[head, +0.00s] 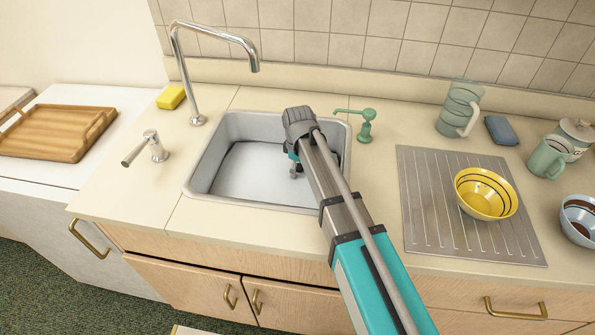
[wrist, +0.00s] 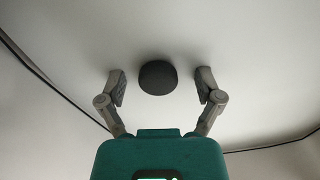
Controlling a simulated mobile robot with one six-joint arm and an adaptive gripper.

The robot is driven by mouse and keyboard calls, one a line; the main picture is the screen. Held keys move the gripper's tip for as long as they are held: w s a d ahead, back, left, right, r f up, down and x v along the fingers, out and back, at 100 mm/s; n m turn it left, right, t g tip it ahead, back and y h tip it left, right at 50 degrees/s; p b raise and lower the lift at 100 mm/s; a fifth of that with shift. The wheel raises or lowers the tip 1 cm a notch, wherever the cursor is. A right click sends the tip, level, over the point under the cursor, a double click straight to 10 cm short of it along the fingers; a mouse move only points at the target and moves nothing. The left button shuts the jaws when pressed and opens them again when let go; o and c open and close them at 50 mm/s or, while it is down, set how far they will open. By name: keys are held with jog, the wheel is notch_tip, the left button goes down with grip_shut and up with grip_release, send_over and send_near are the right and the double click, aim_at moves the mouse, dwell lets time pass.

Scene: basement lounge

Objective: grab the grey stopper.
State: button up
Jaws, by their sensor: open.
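The grey stopper (wrist: 157,77) shows in the wrist view as a dark round disc on the pale sink floor. My gripper (wrist: 160,88) is open, with one finger to the left of the stopper and one to the right. A gap shows between the stopper and each finger. In the head view my arm reaches down into the sink (head: 205,165), and my gripper (head: 296,172) is mostly hidden behind the arm. The stopper cannot be made out in the head view.
A chrome tap (head: 185,75) and its lever (head: 157,146) stand left of the sink, with a yellow sponge (head: 171,97) behind. A green soap dispenser (head: 366,127) stands close to the right rim. A yellow bowl (head: 483,196) sits on the ridged drainboard (head: 430,215). The sink walls surround my gripper.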

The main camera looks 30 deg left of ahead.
jog(key=c, duration=1.2)
jog(key=shift+o, duration=0.2)
jog(key=shift+r, duration=0.15)
notch_tip(320, 180, up, 2)
jog(key=shift+p, duration=1.2)
jog(key=s+d+r+p, duration=0.6)
jog(key=s+r+p, duration=0.4)
jog(key=s, duration=0.2)
jog(key=shift+s+d+r+p, duration=0.15)
jog(key=shift+d+r+p, duration=0.15)
jog(key=shift+r, duration=0.05)
